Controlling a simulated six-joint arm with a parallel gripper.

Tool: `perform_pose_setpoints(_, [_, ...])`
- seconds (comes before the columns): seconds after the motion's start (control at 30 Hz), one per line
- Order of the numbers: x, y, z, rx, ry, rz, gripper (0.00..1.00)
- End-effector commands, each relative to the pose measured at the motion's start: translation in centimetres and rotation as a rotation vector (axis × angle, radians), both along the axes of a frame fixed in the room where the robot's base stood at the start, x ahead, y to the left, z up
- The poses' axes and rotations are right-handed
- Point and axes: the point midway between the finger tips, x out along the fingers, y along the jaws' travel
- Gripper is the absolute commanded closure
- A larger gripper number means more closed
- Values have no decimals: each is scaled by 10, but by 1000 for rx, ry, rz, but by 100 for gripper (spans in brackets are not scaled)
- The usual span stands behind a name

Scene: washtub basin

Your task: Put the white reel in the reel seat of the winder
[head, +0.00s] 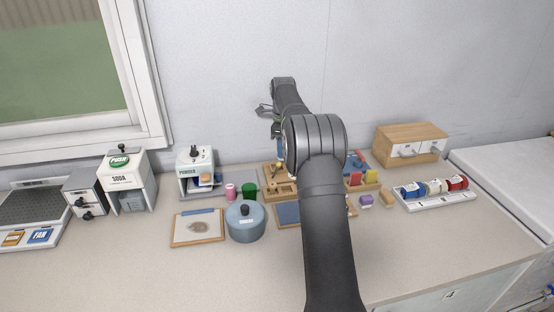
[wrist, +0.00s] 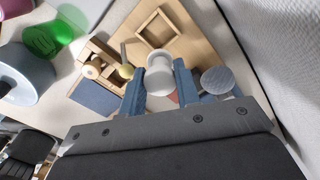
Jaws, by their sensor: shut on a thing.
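My gripper (wrist: 157,88) has its two blue fingers on either side of a white reel (wrist: 158,76) in the wrist view and is shut on it. The reel is above a wooden winder (wrist: 190,38), which has a raised square frame (wrist: 158,30) beyond the reel in the picture. A yellow knob (wrist: 126,71) on a stick is left of the reel. In the head view the winder (head: 280,188) is at the back of the counter, partly behind my arm. My gripper (head: 277,142) is above it there; the held reel is not clear. I cannot tell which part is the reel seat.
A blue-grey lidded pot (head: 246,222) stands in front of the winder, with a green cup (head: 249,191) behind it. A white rack (head: 437,202) of blue, white and red rolls is at right. The wall is close behind. The front counter is clear.

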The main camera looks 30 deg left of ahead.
Motion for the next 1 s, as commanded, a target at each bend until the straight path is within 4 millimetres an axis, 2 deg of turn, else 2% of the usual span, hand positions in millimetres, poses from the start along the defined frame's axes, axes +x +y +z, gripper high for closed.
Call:
perform_pose_setpoints(0.03, [-1,9,-6,0,0,2,92])
perform_pose_setpoints(0.17, [-3,19,-12,0,0,0,92])
perform_pose_setpoints(0.27, [-3,21,-16,0,0,-1,92])
perform_pose_setpoints(0.53, [-3,20,-50,-1,1,-1,92])
perform_pose_setpoints(0.9, [-3,20,-56,0,0,-1,92])
perform_pose_setpoints(0.93, [-3,20,-56,0,0,-1,69])
perform_pose_setpoints(1.0, [-3,20,-56,0,-1,-1,55])
